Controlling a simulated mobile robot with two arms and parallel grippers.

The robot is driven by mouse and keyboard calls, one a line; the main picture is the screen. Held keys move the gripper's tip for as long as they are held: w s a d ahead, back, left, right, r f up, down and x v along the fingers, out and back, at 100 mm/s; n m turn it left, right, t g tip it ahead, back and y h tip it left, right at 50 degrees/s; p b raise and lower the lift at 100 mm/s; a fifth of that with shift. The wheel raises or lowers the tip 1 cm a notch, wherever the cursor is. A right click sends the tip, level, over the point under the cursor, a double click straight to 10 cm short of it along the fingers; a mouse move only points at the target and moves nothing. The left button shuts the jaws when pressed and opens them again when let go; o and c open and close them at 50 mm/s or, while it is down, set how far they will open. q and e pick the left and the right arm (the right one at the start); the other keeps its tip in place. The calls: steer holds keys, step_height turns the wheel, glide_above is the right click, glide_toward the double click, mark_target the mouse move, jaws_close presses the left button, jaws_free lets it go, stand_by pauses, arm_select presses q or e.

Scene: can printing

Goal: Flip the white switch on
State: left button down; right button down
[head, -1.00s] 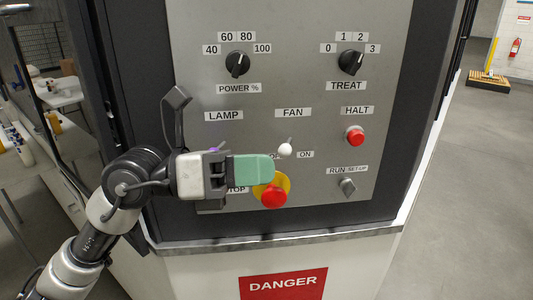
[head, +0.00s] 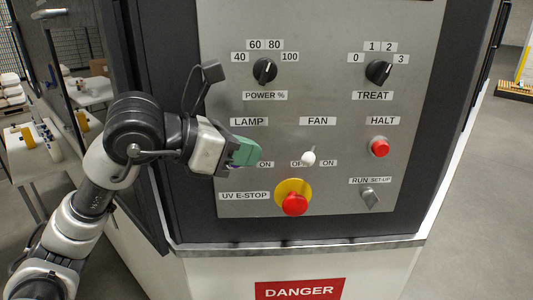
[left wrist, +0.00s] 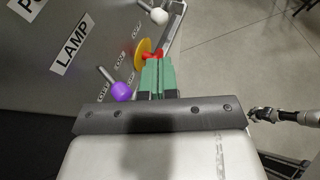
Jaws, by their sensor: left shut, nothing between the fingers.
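The white switch (head: 308,158) is a small white-tipped lever under the FAN label on the grey panel. Its knob overlaps the edge of the OFF label, left of the ON label. It also shows at the top of the left wrist view (left wrist: 159,16). My left gripper (head: 247,152) has green fingers, shut and empty, left of the white switch with a gap between them. The fingers also show in the left wrist view (left wrist: 158,75). My right gripper (left wrist: 258,113) is small at the right edge there; its jaws are unclear.
A purple-tipped lever (left wrist: 121,91) under the LAMP label is close beside the left fingers, hidden in the head view. The red e-stop button (head: 295,204) on its yellow ring juts out below the white switch. The red HALT button (head: 380,148) is to the right.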

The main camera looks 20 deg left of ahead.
mark_target(289, 162)
arm_select(q)
steer(key=p+x, duration=0.3)
steer(key=x, duration=0.6)
steer(key=shift+f, duration=0.1)
